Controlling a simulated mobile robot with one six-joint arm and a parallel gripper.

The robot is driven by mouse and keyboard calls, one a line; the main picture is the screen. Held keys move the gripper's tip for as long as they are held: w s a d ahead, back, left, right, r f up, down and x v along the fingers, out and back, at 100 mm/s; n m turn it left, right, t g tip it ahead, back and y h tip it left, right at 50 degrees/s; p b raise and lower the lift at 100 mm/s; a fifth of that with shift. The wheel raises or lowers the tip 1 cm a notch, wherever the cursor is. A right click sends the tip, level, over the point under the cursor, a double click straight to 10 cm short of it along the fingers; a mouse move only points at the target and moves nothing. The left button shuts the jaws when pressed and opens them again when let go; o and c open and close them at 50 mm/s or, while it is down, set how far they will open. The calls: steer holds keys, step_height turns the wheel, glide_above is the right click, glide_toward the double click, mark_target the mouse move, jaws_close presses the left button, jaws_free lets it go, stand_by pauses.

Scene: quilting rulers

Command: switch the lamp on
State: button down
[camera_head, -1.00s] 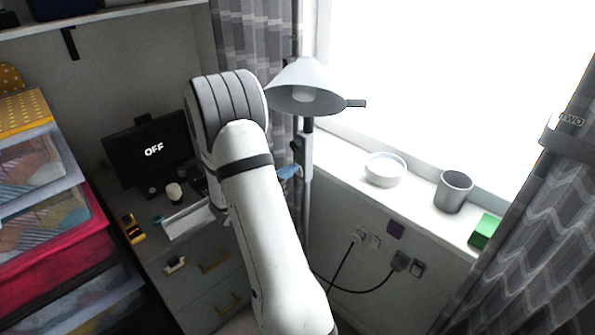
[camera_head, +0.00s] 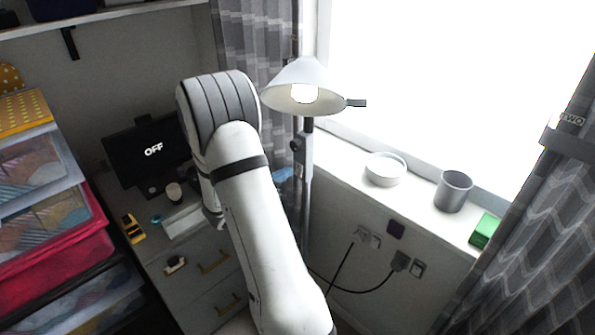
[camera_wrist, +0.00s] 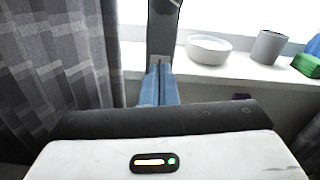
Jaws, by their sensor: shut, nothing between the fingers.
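The lamp has a white cone shade (camera_head: 302,78) on a dark upright pole (camera_head: 305,200). The bulb (camera_head: 304,94) under the shade glows bright. My gripper (camera_wrist: 160,72) shows its blue fingers in the wrist view, shut and empty, right in front of the lamp's pole (camera_wrist: 163,30). I cannot tell whether the fingertips touch the pole. In the head view my arm hides most of the gripper, and only a bit of blue shows beside the pole. The lamp's switch cannot be made out clearly.
A white bowl (camera_head: 386,170), a grey cup (camera_head: 453,191) and a green box (camera_head: 485,231) stand on the windowsill. Wall sockets with a cable (camera_head: 345,290) are below the sill. Grey curtains (camera_head: 252,40) hang behind the pole.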

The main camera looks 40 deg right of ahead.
steer(key=shift+s+a, duration=0.2)
steer(key=shift+a, duration=1.95)
steer(key=s+a+r+m+g+y, duration=0.2)
steer(key=s+a+m+y, duration=0.2)
steer(key=s+m, duration=0.25)
steer(key=s+a+r+m+g+y, duration=0.2)
steer(key=s+a+r+m+y, duration=0.15)
steer(key=s+m, duration=0.35)
steer(key=s+a+r+m+t+y, duration=0.1)
steer(key=s+a+m+t+y, duration=0.1)
steer(key=a+y, duration=0.3)
steer(key=s+a+r+m+t+y, duration=0.1)
steer(key=s+a+m+t+y, duration=0.2)
steer(key=a, duration=0.8)
steer(key=shift+s+a+r+m+y, duration=0.2)
steer(key=shift+s+a+m+y, duration=0.2)
steer(key=shift+m+y, duration=0.8)
